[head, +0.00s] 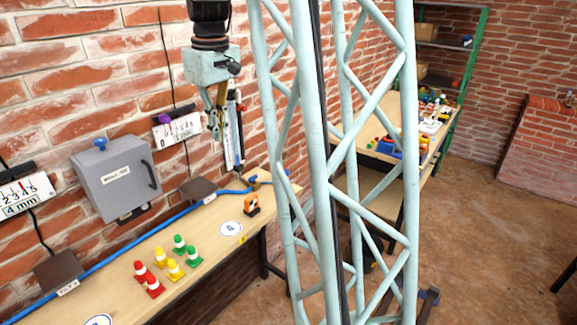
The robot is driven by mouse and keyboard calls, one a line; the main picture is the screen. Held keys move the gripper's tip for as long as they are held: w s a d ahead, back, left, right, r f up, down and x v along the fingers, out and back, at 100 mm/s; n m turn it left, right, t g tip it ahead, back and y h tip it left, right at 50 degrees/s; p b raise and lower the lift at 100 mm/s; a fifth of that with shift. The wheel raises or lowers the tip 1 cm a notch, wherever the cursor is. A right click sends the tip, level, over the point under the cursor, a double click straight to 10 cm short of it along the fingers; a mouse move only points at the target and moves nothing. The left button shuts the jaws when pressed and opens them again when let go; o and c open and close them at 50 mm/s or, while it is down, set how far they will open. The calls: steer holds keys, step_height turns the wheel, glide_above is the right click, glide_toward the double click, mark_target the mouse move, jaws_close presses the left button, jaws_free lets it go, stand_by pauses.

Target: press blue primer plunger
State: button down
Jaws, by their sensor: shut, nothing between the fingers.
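A blue knob (100,143) sits on top of the grey wall box (118,178) at the left; it may be the primer plunger. A small blue fitting (253,181) also shows at the bench's far end by the blue hose (170,221); I cannot tell which one is the plunger. My gripper (216,134) points down, shut and empty, in front of the brick wall. In the picture it is right of the grey box and above the bench, apart from both blue parts. The fingertips are small and partly merge with the things behind them.
The bench (215,262) carries several red, yellow and green cones (172,268), an orange item (251,205) and dark blocks (198,189). A white gauge (178,128) with a purple knob hangs on the wall beside the gripper. A pale lattice column (318,150) blocks the middle view.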

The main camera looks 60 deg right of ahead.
steer(key=d+f+p, duration=0.1)
steer(key=d+f, duration=0.4)
steer(key=d, duration=0.7)
steer(key=d+f+p, duration=0.2)
steer(key=d+f, duration=0.4)
steer(key=d, duration=0.6)
steer(key=d+f+p, duration=0.1)
steer(key=d+f, duration=0.4)
steer(key=d, duration=0.7)
steer(key=shift+s+d+f+y+p, duration=0.3)
steer(key=shift+s+d+y, duration=0.05)
steer(key=shift+s+y, duration=0.1)
steer(key=shift+f, duration=0.15)
steer(key=f, duration=0.9)
steer(key=w+f, duration=0.1)
steer(key=f, duration=0.3)
steer(key=shift+w+a+f, duration=0.1)
steer(key=shift+a+f, duration=0.15)
steer(key=shift+f, duration=0.05)
